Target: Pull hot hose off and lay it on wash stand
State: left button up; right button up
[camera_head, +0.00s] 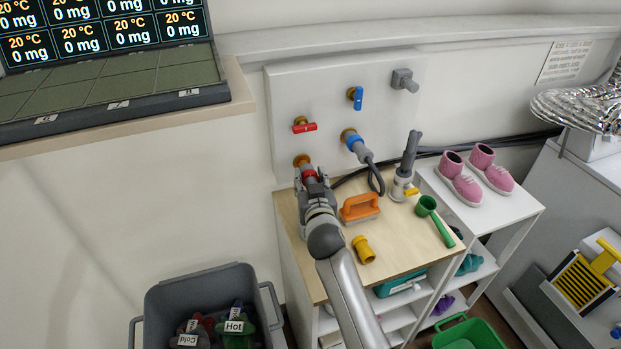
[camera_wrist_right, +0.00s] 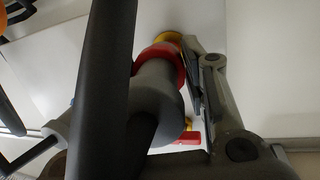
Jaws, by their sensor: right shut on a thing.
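The hot hose (camera_head: 309,175) has a red collar and a grey end. It is at the lower left brass outlet (camera_head: 301,160) on the white wall panel. My right gripper (camera_head: 312,184) is shut on this hose end. In the right wrist view the red collar (camera_wrist_right: 160,65) and grey hose end (camera_wrist_right: 158,95) sit between the fingers, close to the brass outlet (camera_wrist_right: 168,40); I cannot tell whether they still touch. The wash stand (camera_head: 400,240) has a wooden top below the panel. My left gripper is not in view.
On the stand are an orange-handled brush (camera_head: 360,207), a yellow fitting (camera_head: 364,250), a green scoop (camera_head: 434,218) and a grey upright tool (camera_head: 405,170). A blue-collared hose (camera_head: 356,146) is on the panel. Pink shoes (camera_head: 462,182) stand right; a grey bin (camera_head: 205,285) stands lower left.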

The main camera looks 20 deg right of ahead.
jog(key=shift+s+a+r, duration=0.1)
dwell(0.3)
jog(key=shift+d+f+p+v, duration=0.15)
jog(key=shift+p+v, duration=0.3)
jog(key=shift+v, duration=0.6)
jog(key=shift+d+f+p+v, duration=0.15)
jog(key=shift+p+v, duration=0.25)
jog(key=shift+v, duration=0.65)
jog(key=shift+s+f, duration=0.1)
